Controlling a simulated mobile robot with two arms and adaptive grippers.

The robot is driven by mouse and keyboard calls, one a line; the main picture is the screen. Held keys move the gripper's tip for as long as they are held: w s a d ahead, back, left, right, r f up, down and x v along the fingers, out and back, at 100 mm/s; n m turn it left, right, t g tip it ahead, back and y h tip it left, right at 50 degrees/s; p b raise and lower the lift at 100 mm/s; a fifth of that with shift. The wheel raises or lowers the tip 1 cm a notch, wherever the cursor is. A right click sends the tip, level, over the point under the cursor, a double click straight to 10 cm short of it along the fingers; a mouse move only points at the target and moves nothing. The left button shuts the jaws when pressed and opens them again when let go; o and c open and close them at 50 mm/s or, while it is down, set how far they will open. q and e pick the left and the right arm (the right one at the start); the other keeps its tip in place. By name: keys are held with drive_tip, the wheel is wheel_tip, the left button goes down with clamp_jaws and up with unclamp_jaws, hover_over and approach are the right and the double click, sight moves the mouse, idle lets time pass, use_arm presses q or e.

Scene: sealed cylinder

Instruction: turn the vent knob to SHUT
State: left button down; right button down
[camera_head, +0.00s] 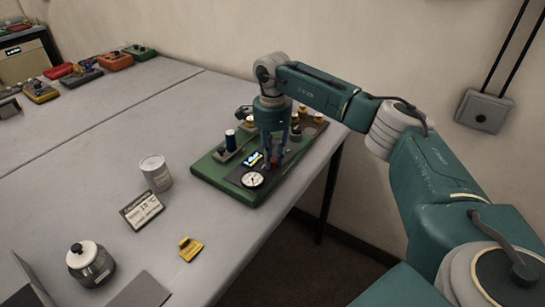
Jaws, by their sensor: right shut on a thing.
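A green-based panel (222,176) lies near the right edge of the grey table. It carries a round white dial gauge (252,179), a small lit display (253,159), a dark blue cylinder (230,140) and several brass-coloured fittings. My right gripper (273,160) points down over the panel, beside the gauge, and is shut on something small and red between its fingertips. The fingers cover most of it, so I cannot tell for sure that it is the vent knob, nor read its position. My left gripper is not in view.
Several coloured devices (115,61) lie at the far left. The table's middle is clear. A wall stands behind.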

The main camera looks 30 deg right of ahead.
sight(273, 160)
idle(0.4)
drive_tip(key=c, duration=1.8)
unclamp_jaws()
wheel_tip(273, 160, up, 12)
drive_tip(key=shift+r, duration=0.1)
